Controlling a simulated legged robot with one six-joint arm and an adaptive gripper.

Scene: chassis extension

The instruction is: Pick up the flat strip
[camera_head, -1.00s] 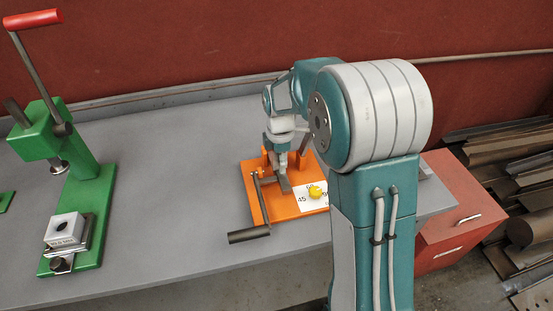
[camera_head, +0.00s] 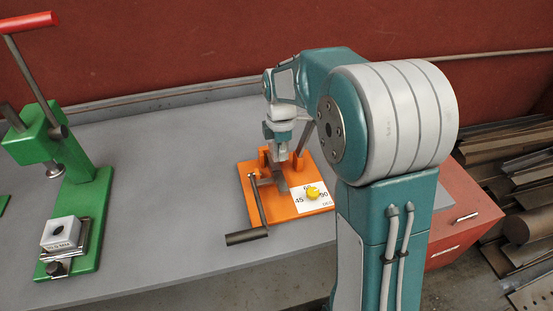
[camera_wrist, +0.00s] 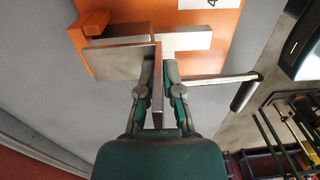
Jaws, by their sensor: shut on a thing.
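My gripper (camera_wrist: 159,72) is shut on a thin grey metal strip (camera_wrist: 158,90), seen nearly edge-on between the two fingers in the wrist view. The strip stands at the orange bending fixture (camera_wrist: 205,70), where a wider grey metal plate (camera_wrist: 120,62) meets its upper end. I cannot tell whether that plate is part of the strip or of the fixture. In the head view the gripper (camera_head: 281,158) points down over the fixture (camera_head: 318,207), and the strip is mostly hidden there.
A green press (camera_head: 85,210) with a red-handled lever stands at left. Grey bench (camera_head: 170,200) between them is clear. A red cabinet (camera_head: 465,205) stands at right.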

